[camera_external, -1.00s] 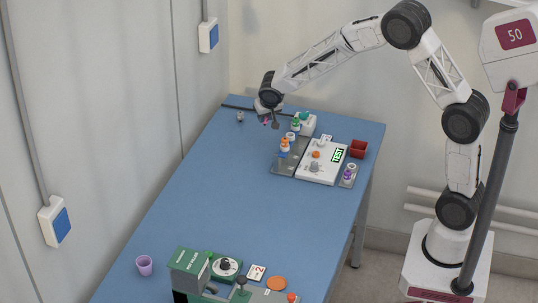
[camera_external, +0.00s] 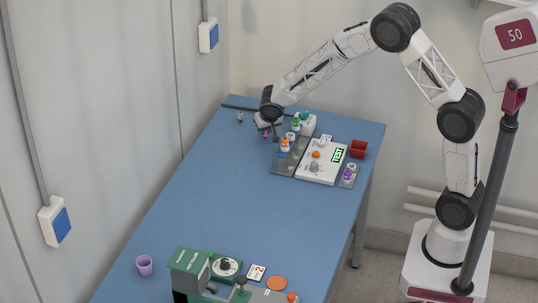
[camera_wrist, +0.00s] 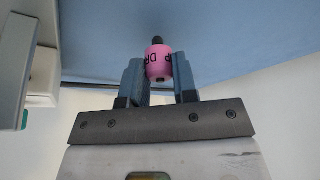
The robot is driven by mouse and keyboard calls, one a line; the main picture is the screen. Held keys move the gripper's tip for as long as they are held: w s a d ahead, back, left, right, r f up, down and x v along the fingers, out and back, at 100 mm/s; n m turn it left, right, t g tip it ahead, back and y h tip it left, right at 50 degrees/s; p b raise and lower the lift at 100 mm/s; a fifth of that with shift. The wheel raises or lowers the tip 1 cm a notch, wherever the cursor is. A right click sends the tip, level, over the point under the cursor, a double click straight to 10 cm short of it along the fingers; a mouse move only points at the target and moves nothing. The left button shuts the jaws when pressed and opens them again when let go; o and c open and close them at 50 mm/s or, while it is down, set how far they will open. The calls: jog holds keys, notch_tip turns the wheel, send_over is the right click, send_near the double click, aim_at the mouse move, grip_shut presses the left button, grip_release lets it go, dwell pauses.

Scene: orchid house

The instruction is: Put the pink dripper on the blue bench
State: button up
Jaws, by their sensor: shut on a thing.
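The pink dripper (camera_wrist: 158,62) is a small pink bottle with dark lettering and a dark tip. My gripper (camera_wrist: 158,75) is shut on it, with one grey finger on each side. In the external view my gripper (camera_external: 267,133) is over the far end of the blue bench (camera_external: 225,185), left of the bottles, and only a speck of pink shows there. The bench top also fills the upper part of the wrist view (camera_wrist: 225,30). I cannot tell whether the dripper touches the bench.
Small bottles with orange (camera_external: 285,144) and green caps stand right of my gripper. A white device marked TEST (camera_external: 318,172) and a red bin (camera_external: 358,149) are further right. A purple cup (camera_external: 144,265) and a green machine (camera_external: 188,264) are at the near end. The bench middle is clear.

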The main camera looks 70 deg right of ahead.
jog(key=shift+f, duration=0.35)
jog(key=o, duration=1)
jog(key=shift+c, duration=0.2)
jog(key=shift+r, duration=0.2)
jog(key=shift+v, duration=0.85)
jog(key=v, duration=1)
jog(key=shift+r, duration=0.15)
